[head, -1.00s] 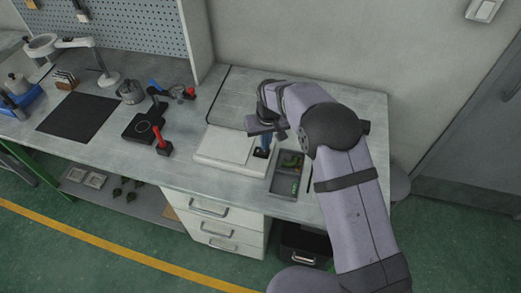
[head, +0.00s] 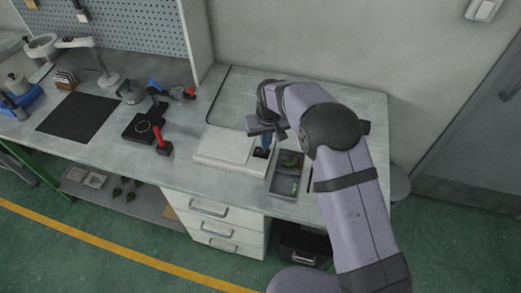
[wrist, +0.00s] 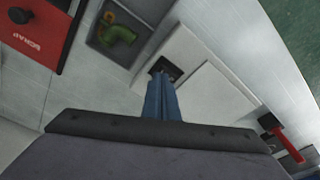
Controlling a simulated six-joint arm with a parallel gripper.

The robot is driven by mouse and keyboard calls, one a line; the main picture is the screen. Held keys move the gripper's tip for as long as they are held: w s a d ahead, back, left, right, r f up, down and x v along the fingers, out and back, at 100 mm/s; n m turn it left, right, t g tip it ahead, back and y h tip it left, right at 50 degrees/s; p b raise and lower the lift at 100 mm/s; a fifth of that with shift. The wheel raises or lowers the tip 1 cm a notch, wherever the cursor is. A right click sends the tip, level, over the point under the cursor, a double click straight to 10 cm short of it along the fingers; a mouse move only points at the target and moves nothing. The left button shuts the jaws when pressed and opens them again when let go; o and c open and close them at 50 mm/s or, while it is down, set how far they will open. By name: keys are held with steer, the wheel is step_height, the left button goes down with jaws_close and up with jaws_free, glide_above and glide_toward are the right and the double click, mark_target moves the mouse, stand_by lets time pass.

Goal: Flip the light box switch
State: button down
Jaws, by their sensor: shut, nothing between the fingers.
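The light box (head: 225,148) is a flat white box with a paler panel on the bench, left of my arm in the head view. It also shows in the wrist view (wrist: 190,48). Its switch (wrist: 165,69) sits in a dark recess near the box's edge, partly hidden by my fingers; the switch position cannot be made out. My gripper (head: 264,148) points down with its blue fingers shut and empty. In the wrist view the fingertips (wrist: 161,78) are at the switch recess; whether they touch it I cannot tell.
A grey divided tray (head: 285,174) with green pieces stands right beside the light box. A red-handled tool (head: 163,142) and a black block (head: 143,127) lie to its left. A red bin marked SCRAP (wrist: 42,38) shows in the wrist view.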

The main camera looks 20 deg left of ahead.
steer(key=shift+f+b, duration=0.5)
steer(key=shift+f, duration=0.35)
stand_by(0.7)
steer(key=shift+r, duration=0.15)
step_height(320, 180, up, 7)
steer(key=p, duration=0.5)
stand_by(0.4)
steer(key=shift+w, duration=0.1)
stand_by(0.3)
